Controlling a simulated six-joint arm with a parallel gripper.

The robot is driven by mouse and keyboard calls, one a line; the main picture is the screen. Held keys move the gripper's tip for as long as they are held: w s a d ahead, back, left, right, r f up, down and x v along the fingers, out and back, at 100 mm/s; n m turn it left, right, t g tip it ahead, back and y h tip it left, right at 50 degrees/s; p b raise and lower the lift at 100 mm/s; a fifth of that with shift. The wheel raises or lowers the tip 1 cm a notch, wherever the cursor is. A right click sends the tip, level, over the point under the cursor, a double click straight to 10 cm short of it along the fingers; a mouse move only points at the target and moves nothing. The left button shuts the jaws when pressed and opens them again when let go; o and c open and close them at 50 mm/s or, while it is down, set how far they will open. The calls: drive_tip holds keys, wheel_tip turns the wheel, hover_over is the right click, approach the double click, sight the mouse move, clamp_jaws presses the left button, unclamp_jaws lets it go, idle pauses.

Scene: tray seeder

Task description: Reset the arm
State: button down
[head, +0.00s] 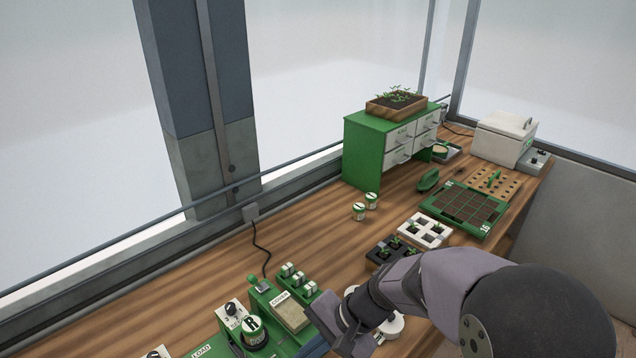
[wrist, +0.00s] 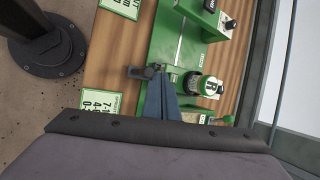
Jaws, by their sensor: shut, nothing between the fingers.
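My gripper (wrist: 160,80) shows in the wrist view with its blue-grey fingers together and nothing between them. It is over or close to the green seeder machine (wrist: 165,45); I cannot tell whether it touches. A dark metal piece shows right at the fingertips. The fingertips are hard to make out in that view.
Further along stand a black seedling tray (head: 385,250), a white tray (head: 425,229), a green-framed tray (head: 465,208), small jars (head: 359,212), a green drawer cabinet (head: 370,155) and a white box (head: 503,137). Bare bench lies left of the jars.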

drive_tip(key=s+d+f+n+h, duration=0.1)
drive_tip(key=s+d+n+h, duration=0.2)
drive_tip(key=d, duration=0.6)
drive_tip(key=s+d+f+n+h, duration=0.1)
drive_tip(key=s+d+n+h, duration=0.2)
drive_tip(key=d, duration=0.6)
drive_tip(key=shift+s+d+f+n+h, duration=0.25)
drive_tip(key=shift+s+n+h, duration=0.15)
drive_tip(key=shift+s+n, duration=0.35)
